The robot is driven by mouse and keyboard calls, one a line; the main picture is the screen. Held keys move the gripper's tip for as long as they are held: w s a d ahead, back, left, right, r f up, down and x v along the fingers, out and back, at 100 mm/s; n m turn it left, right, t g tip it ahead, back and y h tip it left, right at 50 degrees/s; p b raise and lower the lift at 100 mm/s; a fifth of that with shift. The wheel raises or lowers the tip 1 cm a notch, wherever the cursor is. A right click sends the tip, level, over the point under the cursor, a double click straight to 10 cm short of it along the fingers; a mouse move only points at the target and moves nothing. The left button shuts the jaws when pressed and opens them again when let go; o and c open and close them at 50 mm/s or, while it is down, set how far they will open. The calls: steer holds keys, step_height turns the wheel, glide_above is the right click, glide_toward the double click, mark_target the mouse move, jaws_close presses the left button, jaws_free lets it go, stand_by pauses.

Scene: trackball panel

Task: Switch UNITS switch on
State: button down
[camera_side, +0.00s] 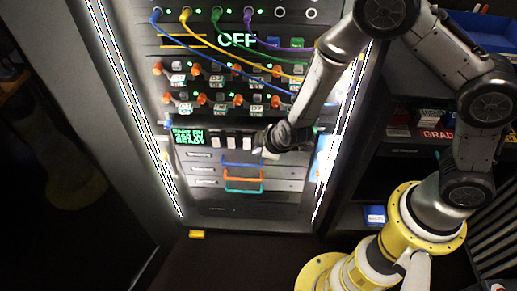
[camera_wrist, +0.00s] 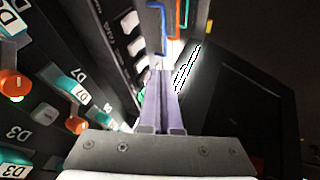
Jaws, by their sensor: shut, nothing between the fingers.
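A row of white rocker switches (camera_side: 231,142) sits on the dark rack panel, right of a green-lit text display (camera_side: 188,137). The wrist view shows white switches (camera_wrist: 135,45) left of my fingers, with a small label beside them that I cannot read. I cannot tell which switch is UNITS, nor its on or off state. My gripper (camera_side: 262,152) is in front of the panel at the right end of the switch row and hides part of it. In the wrist view its fingers (camera_wrist: 161,78) are together and empty. I cannot tell whether they touch a switch.
Drawers with blue (camera_side: 240,163), orange (camera_side: 243,177) and green handles lie below the switches. Orange knobs (camera_side: 200,99) and looping cables (camera_side: 215,45) are above. A bright light strip (camera_side: 345,110) edges the rack.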

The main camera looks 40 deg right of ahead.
mark_target(247, 144)
steer(key=shift+s+a+f, duration=0.1)
steer(key=shift+a+f, duration=0.05)
steer(key=shift+f, duration=0.45)
steer(key=shift+f, duration=0.1)
steer(key=w+d+f, duration=0.3)
steer(key=w+f, duration=0.5)
steer(key=shift+w+d+f, duration=0.2)
steer(key=shift+w, duration=0.05)
